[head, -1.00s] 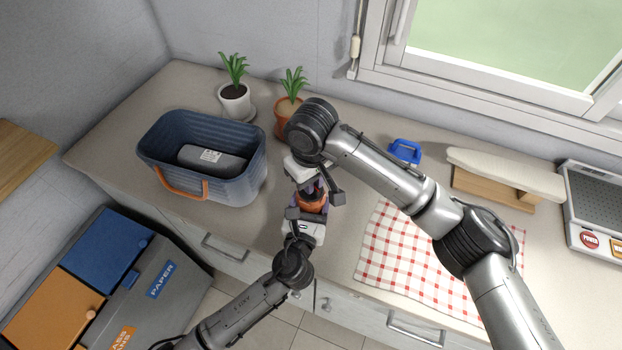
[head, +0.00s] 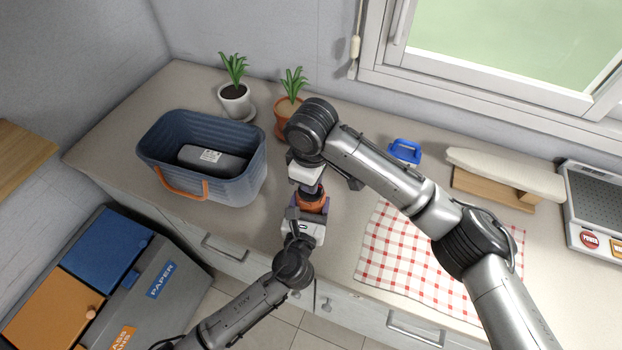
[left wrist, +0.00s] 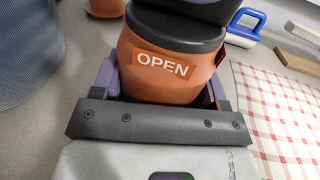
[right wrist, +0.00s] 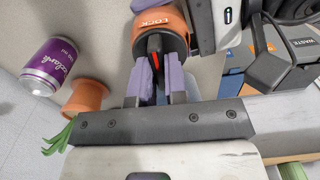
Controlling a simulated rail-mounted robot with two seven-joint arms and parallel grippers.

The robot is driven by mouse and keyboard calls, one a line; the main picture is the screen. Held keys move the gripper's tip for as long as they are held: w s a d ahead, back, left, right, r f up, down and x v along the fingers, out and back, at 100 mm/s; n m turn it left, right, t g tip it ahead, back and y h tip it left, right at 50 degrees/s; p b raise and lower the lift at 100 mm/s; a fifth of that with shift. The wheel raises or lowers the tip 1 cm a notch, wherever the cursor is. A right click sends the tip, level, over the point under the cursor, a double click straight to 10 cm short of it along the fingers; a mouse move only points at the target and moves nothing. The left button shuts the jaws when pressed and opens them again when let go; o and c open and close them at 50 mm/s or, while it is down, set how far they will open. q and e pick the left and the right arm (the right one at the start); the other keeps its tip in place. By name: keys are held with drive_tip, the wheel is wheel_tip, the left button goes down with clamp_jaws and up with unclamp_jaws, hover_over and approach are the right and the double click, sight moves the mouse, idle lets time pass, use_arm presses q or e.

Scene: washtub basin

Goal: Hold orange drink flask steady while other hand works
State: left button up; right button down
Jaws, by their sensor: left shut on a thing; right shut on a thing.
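The orange drink flask (head: 313,201) stands between my two grippers, over the front part of the counter. My left gripper (head: 310,210) is shut around its orange body from the front. The left wrist view shows the flask (left wrist: 158,68) with an "OPEN" label and a dark lid (left wrist: 178,30). My right gripper (head: 314,190) reaches down from above. In the right wrist view its purple fingers (right wrist: 157,85) are shut on a black part with a red stripe (right wrist: 154,58) at the flask's top, near a "LOCK" label. The flask's lower end is hidden in the head view.
A blue basket (head: 255,175) holding a grey item stands at left. A terracotta pot (head: 284,121) and a white pot (head: 236,104) stand behind. A checked cloth (head: 400,265) lies at right, with a blue-handled object (head: 404,151) behind it. A purple can (right wrist: 50,62) shows in the right wrist view.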

idle(0.3)
drive_tip(key=c, duration=1.1)
unclamp_jaws()
drive_tip(key=shift+c, duration=0.2)
wheel_tip(320, 180, up, 12)
use_arm(q)
drive_tip(key=o, duration=1)
drive_tip(key=shift+c, duration=0.2)
drive_tip(key=shift+s, duration=0.1)
